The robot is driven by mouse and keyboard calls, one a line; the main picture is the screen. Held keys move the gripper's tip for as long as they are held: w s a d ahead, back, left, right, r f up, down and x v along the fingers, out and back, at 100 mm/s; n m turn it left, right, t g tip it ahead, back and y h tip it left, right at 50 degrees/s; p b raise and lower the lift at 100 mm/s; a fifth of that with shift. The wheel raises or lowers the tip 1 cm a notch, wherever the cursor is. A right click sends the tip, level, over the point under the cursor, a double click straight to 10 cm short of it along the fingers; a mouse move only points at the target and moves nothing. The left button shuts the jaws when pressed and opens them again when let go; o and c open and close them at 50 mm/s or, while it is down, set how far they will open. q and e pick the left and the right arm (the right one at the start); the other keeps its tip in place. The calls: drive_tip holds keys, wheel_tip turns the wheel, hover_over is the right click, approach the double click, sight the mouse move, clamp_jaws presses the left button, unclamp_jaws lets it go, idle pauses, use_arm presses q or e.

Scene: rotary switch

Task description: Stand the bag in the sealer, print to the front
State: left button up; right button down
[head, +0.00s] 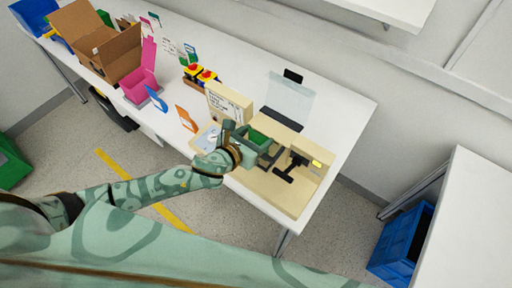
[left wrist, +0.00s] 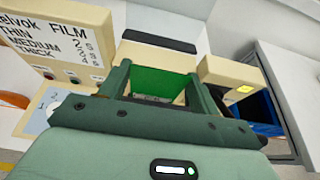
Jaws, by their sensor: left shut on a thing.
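The sealer is a beige machine (head: 317,182) at the right end of the table, with a dark T-shaped part (head: 290,168) on it. My left gripper (head: 257,140) is over its left part. It is shut on a bright green thing (left wrist: 160,80), which seems to be the bag; its green top also shows in the head view (head: 259,136). The fingers stand on either side of it. Its lower part and front face are mostly hidden, so I cannot tell whether it touches the sealer or which way any print faces. My right gripper is not in view.
A beige panel (head: 230,103) lettered FILM, THIN, MEDIUM, THICK stands left of my gripper. A clear sheet (head: 290,98) stands behind. Yellow-and-red items (head: 200,76), a pink box (head: 139,88) and a cardboard box (head: 103,48) are further left. A blue crate (head: 403,243) is at right.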

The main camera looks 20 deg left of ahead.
sight(257, 144)
use_arm(q)
drive_tip(key=shift+f+b, duration=0.85)
drive_tip(key=shift+f, duration=1.15)
drive_tip(key=shift+f, duration=0.15)
drive_tip(key=o, duration=1.3)
drive_tip(key=shift+c, duration=0.2)
